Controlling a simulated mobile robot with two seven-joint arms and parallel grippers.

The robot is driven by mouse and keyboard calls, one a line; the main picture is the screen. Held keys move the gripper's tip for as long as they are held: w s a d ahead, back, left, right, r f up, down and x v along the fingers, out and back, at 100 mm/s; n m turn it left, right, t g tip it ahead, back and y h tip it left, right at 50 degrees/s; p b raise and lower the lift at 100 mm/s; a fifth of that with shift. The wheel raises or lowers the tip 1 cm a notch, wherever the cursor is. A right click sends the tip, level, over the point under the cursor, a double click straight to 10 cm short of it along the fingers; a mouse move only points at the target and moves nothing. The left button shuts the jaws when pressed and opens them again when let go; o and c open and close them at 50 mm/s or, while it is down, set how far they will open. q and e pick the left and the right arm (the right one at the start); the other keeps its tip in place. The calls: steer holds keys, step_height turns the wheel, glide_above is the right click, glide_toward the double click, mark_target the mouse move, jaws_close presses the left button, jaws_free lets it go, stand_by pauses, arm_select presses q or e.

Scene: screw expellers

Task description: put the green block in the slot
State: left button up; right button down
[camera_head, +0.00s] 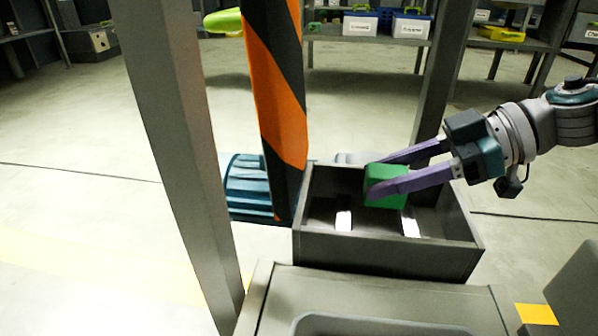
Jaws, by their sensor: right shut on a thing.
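My right gripper (387,176) comes in from the right with its two purple fingers shut on the green block (383,199). The block is over the open grey box (378,252), near its middle. I cannot tell whether the block touches anything inside the box. Two bright white patches show on the box floor to the left and right below the block. I cannot tell which opening is the slot. My left gripper is not in view.
A grey post (176,140) and an orange-and-black striped post (275,90) stand left of the box. A blue ribbed cylinder (248,186) lies behind the striped post. A grey surface (370,300) is in front. Shelves with labelled bins (360,25) stand far back.

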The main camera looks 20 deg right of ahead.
mark_target(464, 205)
step_height(464, 205, down, 6)
steer(key=b, duration=0.4)
steer(key=shift+f, duration=0.15)
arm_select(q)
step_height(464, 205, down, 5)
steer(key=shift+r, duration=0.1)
arm_select(e)
steer(key=shift+c, duration=1.8)
jaws_free()
steer(key=shift+d+r+p, duration=0.25)
steer(key=shift+r+p, duration=0.05)
steer(key=shift+r, duration=0.1)
steer(key=p+v, duration=0.5)
steer(key=v, duration=0.6)
steer(key=shift+s+f, duration=0.1)
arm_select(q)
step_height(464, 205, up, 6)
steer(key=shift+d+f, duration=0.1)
arm_select(e)
steer(key=shift+s+d, duration=0.2)
